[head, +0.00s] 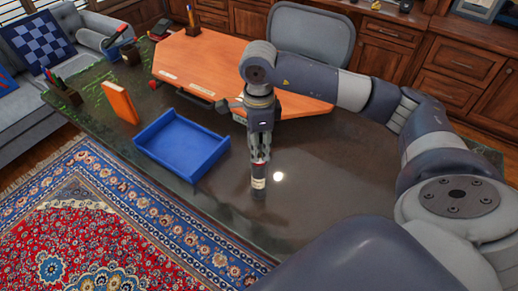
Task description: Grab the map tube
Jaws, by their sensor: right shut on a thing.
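My right gripper (260,157) points straight down over the dark desk, right of the blue tray. It is shut on a short, dark upright cylinder with a pale band, which looks like the map tube (258,181). The fingers hide the tube's upper part. I cannot tell whether its lower end touches the desk top. My left gripper is not in view.
The dark glossy desk (330,185) is clear to the right of the tube. A blue open tray (181,144) and an orange upright book (119,102) stand to the left. An orange-brown board (200,58) lies behind. A grey chair (312,33) stands beyond.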

